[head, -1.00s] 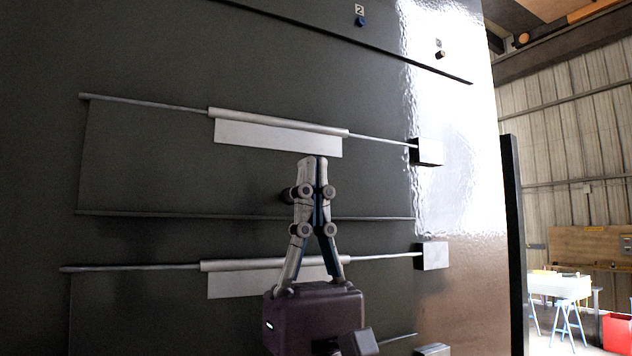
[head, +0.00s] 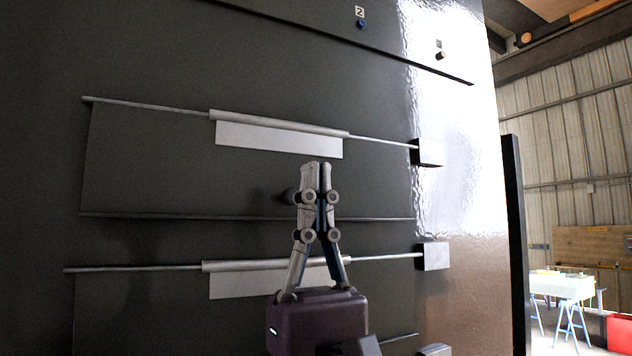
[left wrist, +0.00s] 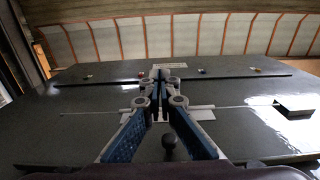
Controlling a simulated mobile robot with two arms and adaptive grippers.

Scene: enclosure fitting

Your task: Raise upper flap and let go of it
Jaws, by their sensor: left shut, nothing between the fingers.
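The upper flap (head: 180,180) is a dark panel hanging flat on the dark enclosure wall below a thin rod with a pale hinge sleeve and white plate (head: 280,137). A dark round knob (head: 290,196) shows on the flap, partly hidden behind my gripper; a dark knob also shows below the fingers in the left wrist view (left wrist: 168,143). My left gripper (head: 317,168) points upward in front of the flap, with its fingers shut and empty. Its tips appear just below the white plate. I cannot tell whether they touch the flap. My right gripper is not in view.
A lower flap with its own rod and white plate (head: 235,285) is below, partly behind my gripper. Dark blocks (head: 427,152) end the rods at the right. A ledge and small numbered knobs (head: 362,23) are above. A table (head: 560,285) stands far right.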

